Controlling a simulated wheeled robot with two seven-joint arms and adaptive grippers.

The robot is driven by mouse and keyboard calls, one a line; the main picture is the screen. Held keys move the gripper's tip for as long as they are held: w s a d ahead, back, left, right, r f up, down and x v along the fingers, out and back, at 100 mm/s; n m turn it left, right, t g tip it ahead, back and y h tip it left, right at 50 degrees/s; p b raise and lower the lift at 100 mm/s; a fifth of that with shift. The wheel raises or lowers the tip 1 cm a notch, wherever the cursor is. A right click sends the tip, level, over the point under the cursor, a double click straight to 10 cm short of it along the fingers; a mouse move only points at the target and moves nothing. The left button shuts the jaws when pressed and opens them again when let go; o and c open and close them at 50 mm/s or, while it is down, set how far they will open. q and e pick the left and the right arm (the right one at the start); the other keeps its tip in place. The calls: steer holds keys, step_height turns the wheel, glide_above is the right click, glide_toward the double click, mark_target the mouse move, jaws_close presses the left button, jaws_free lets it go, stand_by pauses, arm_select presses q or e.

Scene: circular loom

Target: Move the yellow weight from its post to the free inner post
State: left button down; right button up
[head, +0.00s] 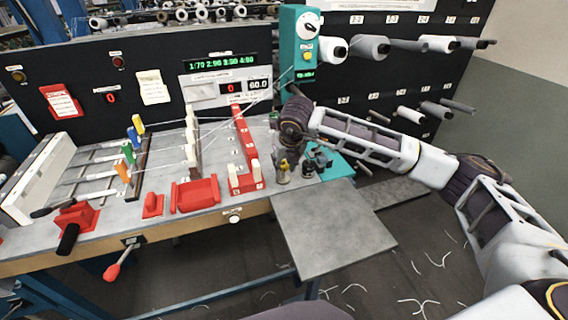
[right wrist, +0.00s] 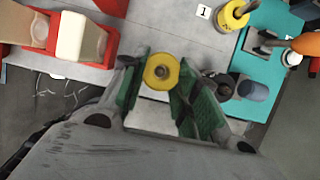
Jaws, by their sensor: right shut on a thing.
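My right gripper (head: 291,165) is low at the right end of the table, beside the red rail. In the right wrist view, my right gripper (right wrist: 158,88) has its green-padded fingers shut on a round yellow weight (right wrist: 161,70). The weight has a small hole or peg at its centre; I cannot tell whether it is clear of a post. A second yellow weight (right wrist: 233,13) stands near a label "1", up and to the right of the held one. I cannot make out the free inner post. My left gripper is not in view.
Red blocks (head: 243,150) lie left of the gripper. A teal tray (right wrist: 257,68) with dark cylinders and an orange-topped item lies to its right. A grey panel (head: 330,230) is in front. Threads run from the teal tower (head: 300,45) across the table.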

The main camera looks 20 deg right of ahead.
steer(key=shift+f, duration=0.2)
steer(key=shift+f+b, duration=0.75)
steer(key=shift+b, duration=0.15)
steer(key=o, duration=1.2)
steer(key=shift+r, duration=0.15)
steer(key=shift+v, duration=3.9)
